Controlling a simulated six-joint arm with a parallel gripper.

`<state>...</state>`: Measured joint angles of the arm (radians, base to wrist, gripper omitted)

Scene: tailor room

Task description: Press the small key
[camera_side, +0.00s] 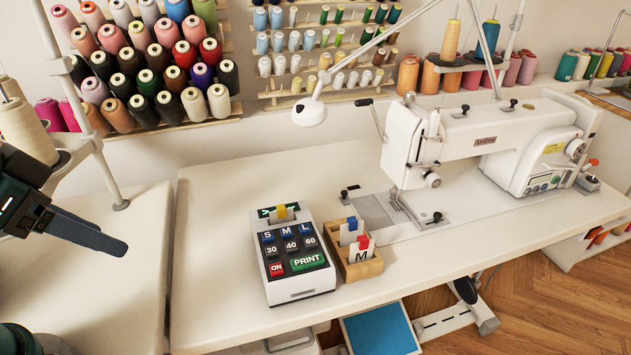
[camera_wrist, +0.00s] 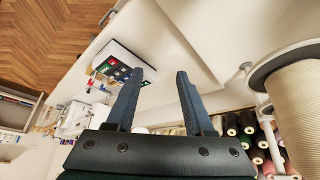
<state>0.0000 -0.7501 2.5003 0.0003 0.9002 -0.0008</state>
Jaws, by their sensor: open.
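The label machine (camera_side: 296,284) stands on the white table in the side view, a white box with a dark key panel. Its blue S key (camera_side: 268,237) is at the left end of the top key row, beside the M and L keys. The machine also shows in the wrist view (camera_wrist: 122,50), partly behind a finger, with its key letters too small to read. My gripper (camera_side: 108,238) is at the left of the side view, well left of the machine and apart from it. In the wrist view its two fingers (camera_wrist: 160,76) are spread, with nothing between them.
A wooden box (camera_side: 361,270) with cards, one marked M, stands close right of the machine. A sewing machine (camera_side: 480,135) stands further right. A thread stand (camera_side: 85,140) rises behind my gripper. The table left of the label machine is clear.

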